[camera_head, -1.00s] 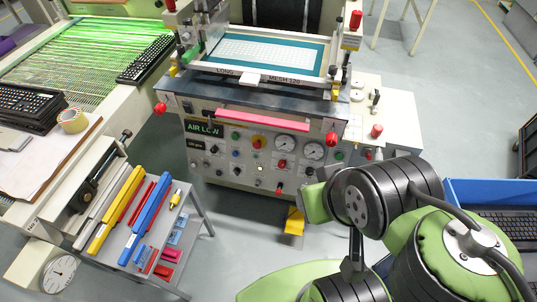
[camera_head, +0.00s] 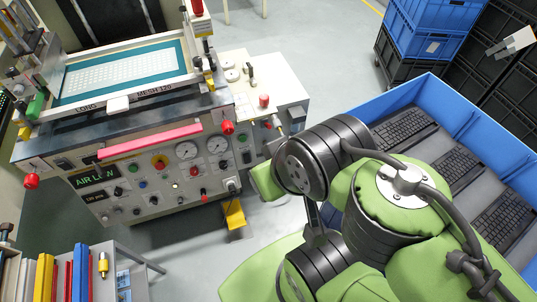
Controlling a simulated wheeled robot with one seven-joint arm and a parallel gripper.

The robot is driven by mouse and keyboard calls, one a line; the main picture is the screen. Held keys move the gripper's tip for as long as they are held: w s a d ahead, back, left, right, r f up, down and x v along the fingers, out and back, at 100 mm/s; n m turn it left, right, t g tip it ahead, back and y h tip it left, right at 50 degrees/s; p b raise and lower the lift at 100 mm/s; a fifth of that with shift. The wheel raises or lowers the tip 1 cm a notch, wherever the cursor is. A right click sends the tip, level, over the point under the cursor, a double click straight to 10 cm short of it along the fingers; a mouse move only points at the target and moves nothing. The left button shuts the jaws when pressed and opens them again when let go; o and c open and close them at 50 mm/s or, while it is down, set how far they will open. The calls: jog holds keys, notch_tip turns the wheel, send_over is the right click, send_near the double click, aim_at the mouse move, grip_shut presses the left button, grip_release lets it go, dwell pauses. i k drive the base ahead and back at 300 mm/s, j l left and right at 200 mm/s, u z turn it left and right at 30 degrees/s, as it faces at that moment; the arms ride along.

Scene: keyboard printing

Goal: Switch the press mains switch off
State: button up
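The press (camera_head: 130,110) stands at the left, with its control panel (camera_head: 150,195) facing me. My green and black arm fills the lower right, just right of the press. My gripper is not visible.
A blue crate (camera_head: 440,84) with several black keyboards lies behind my arm at the right. Stacked blue and black crates stand beyond it. A tool rack (camera_head: 130,258) is at the lower left. A yellow pedal (camera_head: 234,214) sits below the press. Grey floor is clear before it.

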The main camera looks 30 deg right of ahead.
aim_at(247, 159)
jog(key=z, duration=0.4)
jog(key=i+j+u, duration=0.1)
jog(key=j, duration=0.35)
jog(key=i+j, duration=0.3)
jog(key=j, duration=0.15)
jog(key=i+j+u, duration=0.15)
jog(key=j, duration=0.25)
jog(key=i, duration=0.1)
